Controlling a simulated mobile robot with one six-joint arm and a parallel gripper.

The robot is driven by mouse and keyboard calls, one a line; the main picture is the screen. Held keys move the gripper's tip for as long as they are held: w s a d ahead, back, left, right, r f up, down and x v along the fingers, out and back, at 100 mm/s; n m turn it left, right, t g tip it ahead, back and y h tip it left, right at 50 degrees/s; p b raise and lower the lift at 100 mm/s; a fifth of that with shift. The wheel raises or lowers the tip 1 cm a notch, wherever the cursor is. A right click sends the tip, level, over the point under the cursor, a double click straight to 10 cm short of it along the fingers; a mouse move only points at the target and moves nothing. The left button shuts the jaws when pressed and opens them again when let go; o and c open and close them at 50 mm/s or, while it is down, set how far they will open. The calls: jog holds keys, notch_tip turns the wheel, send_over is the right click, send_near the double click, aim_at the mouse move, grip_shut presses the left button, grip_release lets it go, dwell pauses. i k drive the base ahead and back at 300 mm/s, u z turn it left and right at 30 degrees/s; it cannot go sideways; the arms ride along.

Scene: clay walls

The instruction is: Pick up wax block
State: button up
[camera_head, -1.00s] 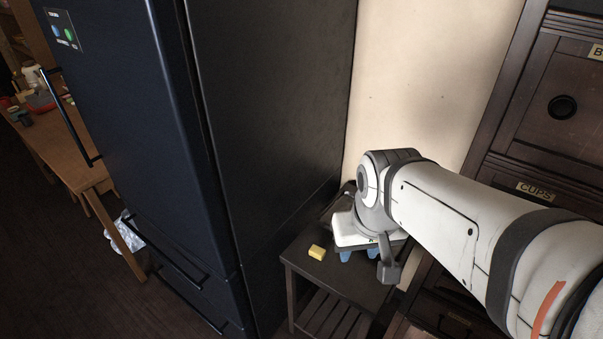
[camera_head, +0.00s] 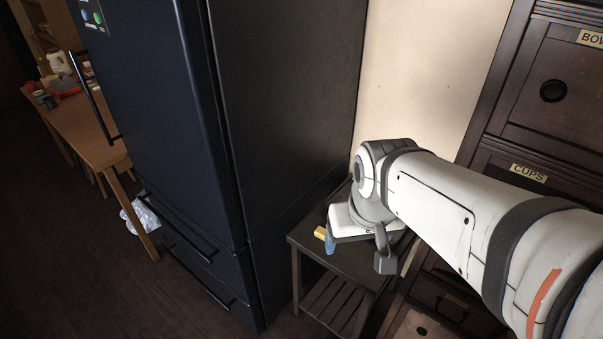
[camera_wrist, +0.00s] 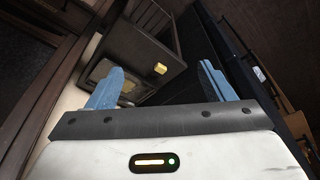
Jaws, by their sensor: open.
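The wax block is a small yellow block (camera_head: 320,232) on top of a small dark side table (camera_head: 309,246). In the head view my gripper (camera_head: 331,244) is just right of the block and hides part of it. In the wrist view the whole block (camera_wrist: 160,69) shows ahead of my gripper (camera_wrist: 162,88), between the lines of its two blue fingers and apart from them. The fingers are spread wide with nothing between them.
A tall dark fridge (camera_head: 290,110) stands directly left of the table. A dark cabinet with labelled drawers (camera_head: 530,130) is at right, and a pale wall (camera_head: 430,80) is behind. A wooden table (camera_head: 85,130) with several items is at far left.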

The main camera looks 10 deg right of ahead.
aim_at(319, 232)
jog(key=z, duration=1.8)
jog(key=k, duration=0.9)
jog(key=u, duration=0.85)
jog(key=i, duration=1)
jog(key=u, duration=0.05)
